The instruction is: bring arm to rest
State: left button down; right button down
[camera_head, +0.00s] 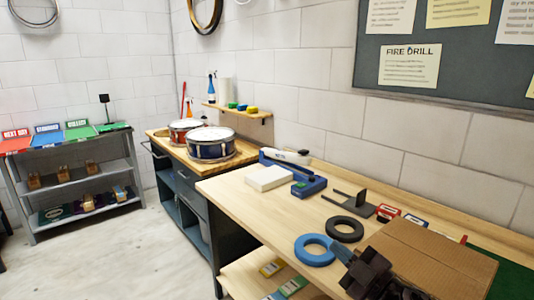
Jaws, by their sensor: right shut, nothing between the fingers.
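My right gripper (366,274) is a dark shape low in the picture, over the near edge of the wooden bench (245,195). It is shut with nothing between its fingers. A blue ring (303,250) lies on the bench just left of it; whether the two touch I cannot tell. A black ring (345,229) lies behind the blue one. A cardboard sheet or box (430,258) is right of the gripper. My left gripper is not in view.
A blue tool (309,187), a white block (268,178) and a dark forked stand (352,202) are farther back on the bench. Two drums, one red (184,133) and one blue (211,149), stand on the far counter. A shelf unit (75,176) is at left. The floor (130,250) between is clear.

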jog(key=s+d+f+m+g+h, duration=0.1)
jog(key=s+d+f+m+h, duration=0.95)
jog(key=m+h, duration=0.45)
jog(key=s+d+f+m+g, duration=0.1)
jog(key=s+f+g, duration=0.45)
jog(key=s, duration=0.45)
jog(key=s+d+f+m+g, duration=0.1)
jog(key=s+f+g, duration=0.4)
jog(key=s, duration=0.5)
jog(key=w+f+t+y, duration=0.1)
jog(key=w+f+t, duration=0.6)
jog(key=f, duration=0.2)
jog(key=shift+w, duration=0.15)
